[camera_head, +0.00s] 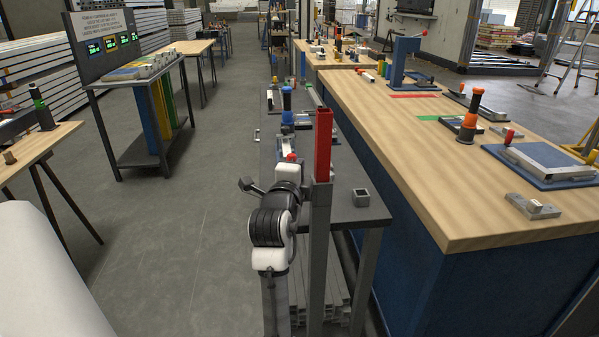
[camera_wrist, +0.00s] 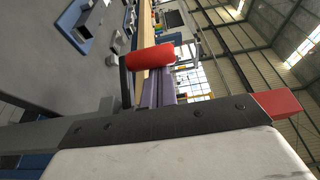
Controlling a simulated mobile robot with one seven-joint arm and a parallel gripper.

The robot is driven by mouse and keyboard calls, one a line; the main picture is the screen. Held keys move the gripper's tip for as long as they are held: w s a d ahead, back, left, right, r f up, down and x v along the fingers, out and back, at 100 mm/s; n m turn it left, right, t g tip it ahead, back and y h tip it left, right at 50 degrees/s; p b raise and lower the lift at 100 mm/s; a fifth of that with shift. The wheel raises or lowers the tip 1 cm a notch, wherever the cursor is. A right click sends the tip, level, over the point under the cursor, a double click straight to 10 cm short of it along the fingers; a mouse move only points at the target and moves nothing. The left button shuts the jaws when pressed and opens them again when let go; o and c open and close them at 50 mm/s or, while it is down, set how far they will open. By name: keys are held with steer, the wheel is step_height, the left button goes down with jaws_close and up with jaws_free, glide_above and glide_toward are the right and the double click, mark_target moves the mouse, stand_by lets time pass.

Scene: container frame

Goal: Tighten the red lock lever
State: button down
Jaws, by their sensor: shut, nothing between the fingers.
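The red lock lever shows in the wrist view as a red cylindrical handle (camera_wrist: 150,57) on a thin dark arm. My gripper (camera_wrist: 164,76) is shut and empty, its two grey-purple fingers side by side. Its fingertips appear close to the handle; I cannot tell whether they touch it. In the head view, my black and white wrist stands in front of the near bench, and its fingers are hidden. A small red knob (camera_head: 291,157) shows just above the wrist; I cannot tell whether it is the same handle.
A grey post with a red top (camera_head: 323,145) stands just right of my wrist. The dark bench (camera_head: 345,210) holds a small square metal block (camera_head: 361,197) and other fixtures. A wooden-topped blue workbench (camera_head: 420,180) is on the right. Open floor lies to the left.

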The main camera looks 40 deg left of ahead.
steer(key=n+g+y, duration=0.2)
steer(key=y, duration=0.1)
steer(key=shift+s+n+y, duration=0.2)
steer(key=shift+n+y, duration=0.1)
steer(key=shift+s+r+n+g+y+p, duration=0.1)
steer(key=shift+s+n+g+y+p, duration=0.25)
steer(key=shift+n+g+y+p, duration=0.5)
steer(key=shift+s+f+n+g+y+p, duration=0.1)
steer(key=shift+s+n+g+y+p, duration=0.25)
steer(key=shift+n+g+y, duration=0.55)
steer(key=shift+s+r+n+g+y+p, duration=0.1)
steer(key=shift+s+n+g+y+p, duration=0.4)
steer(key=shift+g, duration=0.65)
steer(key=shift+p, duration=0.35)
steer(key=shift+d, duration=0.2)
